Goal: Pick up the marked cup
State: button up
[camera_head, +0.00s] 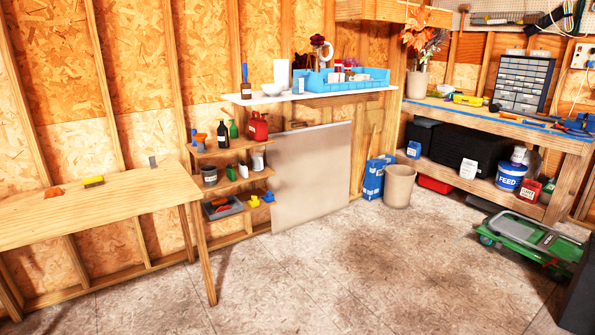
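No cup with a clear mark can be made out. Several cup-like things show small and far off in the head view. A dark grey pot or cup (209,175) stands at the left of the small wooden shelf unit's (228,186) middle board. A white cup-like thing (257,163) stands at the right end of that board. A tall white cylinder (281,74) stands on the white upper shelf (258,98), behind a white bowl (272,89). My gripper is not in view.
A wooden table (120,198) stands at the left. A grey panel (312,175) leans beside the shelf unit. A workbench (490,120) runs along the right. A beige bin (399,186) and a green wheeled thing (525,240) stand on the floor. The middle floor is clear.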

aim_at(298, 81)
jog(key=z, duration=0.3)
jog(key=i, duration=2.1)
jog(key=u, duration=0.45)
jog(key=i, duration=0.75)
jog(key=u, duration=1.05)
jog(key=i, duration=0.9)
jog(key=u, duration=0.5)
